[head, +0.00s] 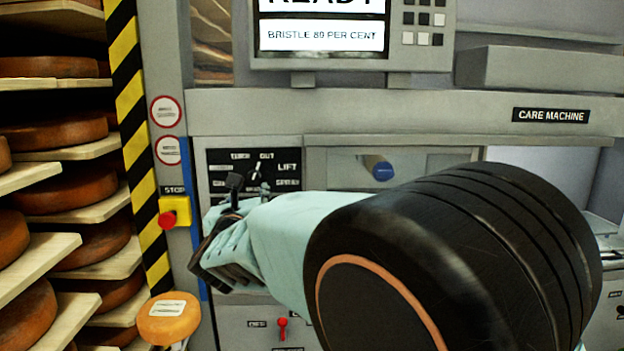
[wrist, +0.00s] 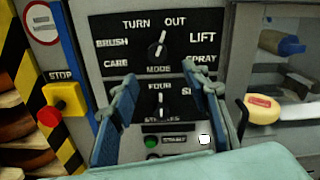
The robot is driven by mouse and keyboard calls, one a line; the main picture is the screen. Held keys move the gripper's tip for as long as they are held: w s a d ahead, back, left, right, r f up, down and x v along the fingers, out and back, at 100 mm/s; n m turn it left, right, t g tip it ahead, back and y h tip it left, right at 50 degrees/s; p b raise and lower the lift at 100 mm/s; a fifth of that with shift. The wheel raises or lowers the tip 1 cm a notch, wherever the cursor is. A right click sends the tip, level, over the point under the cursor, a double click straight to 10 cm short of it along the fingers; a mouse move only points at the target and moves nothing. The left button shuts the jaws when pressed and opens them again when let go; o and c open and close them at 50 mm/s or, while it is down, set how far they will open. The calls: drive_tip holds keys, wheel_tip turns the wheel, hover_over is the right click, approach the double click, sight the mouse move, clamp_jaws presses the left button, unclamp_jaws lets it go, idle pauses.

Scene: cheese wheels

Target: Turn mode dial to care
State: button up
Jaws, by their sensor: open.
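The mode dial (wrist: 157,48) is a black knob on a black panel, with TURN, OUT, LIFT, SPRAY, BRUSH and CARE printed around it. Its white pointer mark leans up and slightly right, toward OUT. CARE (wrist: 116,63) is printed at the dial's lower left. In the head view the dial (head: 256,172) shows just above my gripper (head: 246,186). In the wrist view my gripper (wrist: 160,76) is open and empty, its two blue fingers apart. The fingertips appear just below the mode dial, either side of the strokes dial (wrist: 159,100). Contact cannot be told.
A yellow stop box with a red button (wrist: 50,115) is left of the panel. A blue-ended handle (head: 379,168) sticks out to the right. Cheese shelves (head: 60,210) and a striped post (head: 135,130) stand left. The screen (head: 322,35) reads READY. A labelled cheese (head: 168,321) is lower left.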

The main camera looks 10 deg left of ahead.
sight(253, 179)
drive_tip(key=p+x, duration=0.4)
drive_tip(key=x, duration=0.6)
drive_tip(key=shift+w+a+r, duration=0.1)
drive_tip(key=shift+w+a, duration=0.15)
drive_tip(key=shift+c, duration=0.2)
drive_tip(key=c, duration=1.1)
